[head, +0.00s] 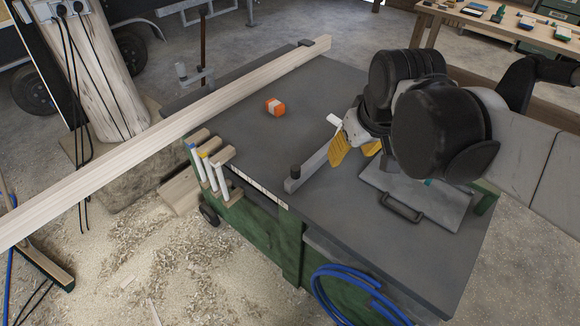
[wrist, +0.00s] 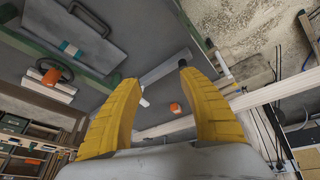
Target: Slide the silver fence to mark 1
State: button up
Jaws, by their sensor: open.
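An orange block (head: 275,107) sits on the bench top (head: 330,88). A long timber (head: 170,135) crosses the bench's left end, near clamps (head: 208,165). A grey plate with a handle (head: 402,207) lies right of the fence. The top between block and fence is clear.

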jog(key=w+a+f+n+g, duration=0.2)
jog(key=w+a+f+n, duration=0.15)
jog(key=w, duration=0.65)
jog(key=n+g, duration=0.2)
jog(key=g, duration=0.1)
send_near(294, 167)
jog(key=shift+s+f+b, duration=0.2)
jog(key=shift+s+b, duration=0.05)
jog(key=shift+b, duration=0.1)
jog(key=shift+w+a+f+n, duration=0.1)
jog(key=shift+w+f+n, duration=0.15)
jog(key=shift+f, duration=0.4)
notch_tip(294, 167, down, 10)
jog(key=b, duration=0.4)
jog(key=shift+s+f, duration=0.1)
jog(key=shift+f, duration=0.05)
jog(key=shift+c, duration=0.4)
grip_shut()
